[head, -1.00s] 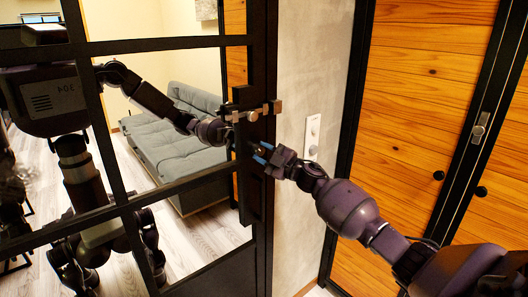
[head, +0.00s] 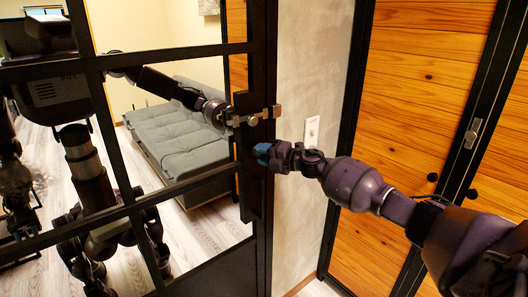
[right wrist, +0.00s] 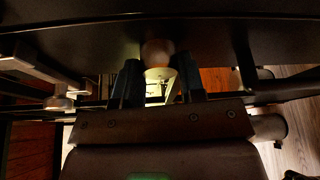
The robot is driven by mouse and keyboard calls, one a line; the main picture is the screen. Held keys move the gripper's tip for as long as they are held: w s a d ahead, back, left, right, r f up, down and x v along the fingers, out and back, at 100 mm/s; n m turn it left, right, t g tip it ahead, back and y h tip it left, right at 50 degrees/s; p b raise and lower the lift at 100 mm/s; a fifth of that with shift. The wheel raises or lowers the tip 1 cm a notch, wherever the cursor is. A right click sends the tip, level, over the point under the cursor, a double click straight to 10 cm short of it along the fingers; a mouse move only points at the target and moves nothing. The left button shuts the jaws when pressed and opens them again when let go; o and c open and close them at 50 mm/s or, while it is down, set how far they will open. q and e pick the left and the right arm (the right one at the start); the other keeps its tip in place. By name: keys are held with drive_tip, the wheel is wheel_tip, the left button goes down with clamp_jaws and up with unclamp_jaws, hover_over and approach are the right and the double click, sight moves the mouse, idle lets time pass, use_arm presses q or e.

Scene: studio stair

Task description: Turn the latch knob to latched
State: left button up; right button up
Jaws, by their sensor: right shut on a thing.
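The latch knob (right wrist: 158,52) is a small rounded, pale brownish piece between my fingers in the right wrist view. In the head view my fingers and the door frame hide it. My right gripper (head: 264,152) reaches in from the right to the black door frame (head: 258,210), just below a metal bar fitting (head: 252,119). It is shut on the knob, with one dark finger on each side in the right wrist view (right wrist: 158,84). The angle of the knob and any latched mark cannot be made out. My left gripper is not in view; the arm in the glass is a reflection.
The glazed black door fills the left of the head view, with a grey sofa (head: 180,125) seen through it. A plaster wall with a white switch plate (head: 311,130) and wooden panels (head: 415,120) stand to the right of my gripper.

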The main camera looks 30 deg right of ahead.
drive_tip(key=shift+n, duration=0.3)
idle(0.4)
drive_tip(key=o, duration=0.9)
drive_tip(key=shift+o, duration=0.2)
drive_tip(key=shift+s, duration=0.1)
drive_tip(key=v, duration=1)
drive_tip(key=shift+s+r, duration=0.25)
drive_tip(key=shift+d, duration=0.15)
